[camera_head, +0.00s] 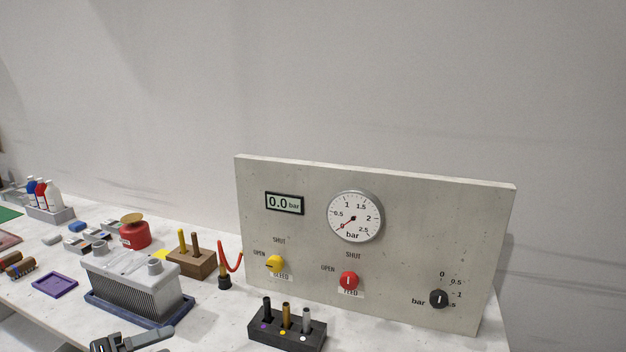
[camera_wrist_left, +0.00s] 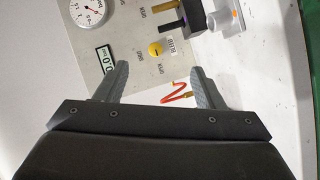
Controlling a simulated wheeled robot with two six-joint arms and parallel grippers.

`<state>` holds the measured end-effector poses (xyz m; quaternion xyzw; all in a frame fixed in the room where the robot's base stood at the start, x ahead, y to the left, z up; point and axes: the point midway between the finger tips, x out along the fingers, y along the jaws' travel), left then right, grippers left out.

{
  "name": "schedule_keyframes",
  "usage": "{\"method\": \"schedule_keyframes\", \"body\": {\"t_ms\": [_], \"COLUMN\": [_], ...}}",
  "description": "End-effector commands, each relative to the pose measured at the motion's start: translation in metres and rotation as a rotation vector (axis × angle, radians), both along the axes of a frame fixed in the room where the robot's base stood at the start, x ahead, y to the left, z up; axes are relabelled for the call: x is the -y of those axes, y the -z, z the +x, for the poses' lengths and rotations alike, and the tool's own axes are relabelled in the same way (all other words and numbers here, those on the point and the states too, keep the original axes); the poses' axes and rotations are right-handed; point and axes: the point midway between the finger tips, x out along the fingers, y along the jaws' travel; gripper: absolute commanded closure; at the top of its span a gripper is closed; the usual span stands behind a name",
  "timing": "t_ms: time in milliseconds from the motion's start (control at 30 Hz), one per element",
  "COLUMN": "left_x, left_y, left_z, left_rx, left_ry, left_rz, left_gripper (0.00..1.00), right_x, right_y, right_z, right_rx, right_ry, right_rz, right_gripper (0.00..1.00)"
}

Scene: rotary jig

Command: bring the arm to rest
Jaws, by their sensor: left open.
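My left gripper (camera_head: 130,340) is at the bottom left of the head view, low in front of the grey ribbed box. It is open; in the left wrist view its two fingers (camera_wrist_left: 160,80) stand apart with nothing between them. The upright panel (camera_head: 400,190) carries a round gauge (camera_head: 354,217) with its needle near zero and a display (camera_head: 285,203) reading 0.0 bar. The red feed knob (camera_head: 349,281) points up, towards SHUT. A black bar knob (camera_head: 438,299) is at the lower right. My right gripper is out of view.
The ribbed box (camera_head: 135,284) stands on a blue tray beside my left gripper. A black block with plugs (camera_head: 287,328) stands before the panel. A red looped cord (camera_head: 229,258), wooden block (camera_head: 191,262), red pot (camera_head: 134,233) and purple tray (camera_head: 55,284) crowd the table.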

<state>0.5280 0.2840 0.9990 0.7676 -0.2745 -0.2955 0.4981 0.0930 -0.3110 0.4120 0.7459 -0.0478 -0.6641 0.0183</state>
Motion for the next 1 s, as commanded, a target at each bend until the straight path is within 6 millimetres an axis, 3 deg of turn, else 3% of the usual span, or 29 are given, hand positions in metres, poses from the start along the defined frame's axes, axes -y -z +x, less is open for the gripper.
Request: {"method": "schedule_keyframes", "body": {"t_ms": [167, 333, 600, 800, 1000], "left_x": [0.021, 0.041, 0.042, 0.022, 0.001], "left_y": [0.044, 0.097, 0.161, 0.182, 0.185], "left_z": [-0.032, -0.079, -0.155, -0.209, -0.253], "left_rx": [-0.006, -0.023, -0.107, -0.235, -0.374], "left_ry": [0.052, 0.109, 0.145, 0.124, 0.088], "left_rz": [0.159, 0.392, 0.787, 1.044, 1.215], "left_gripper": [0.38, 0.38, 0.38, 0.38, 0.38], "right_x": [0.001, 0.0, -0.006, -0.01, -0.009], "right_y": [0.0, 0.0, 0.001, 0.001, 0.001], "right_z": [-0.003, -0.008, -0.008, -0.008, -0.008], "right_rx": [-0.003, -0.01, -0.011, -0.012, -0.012], "right_ry": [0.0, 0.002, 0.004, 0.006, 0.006], "right_rz": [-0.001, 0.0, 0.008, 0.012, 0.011], "right_gripper": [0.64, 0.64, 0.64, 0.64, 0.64]}}
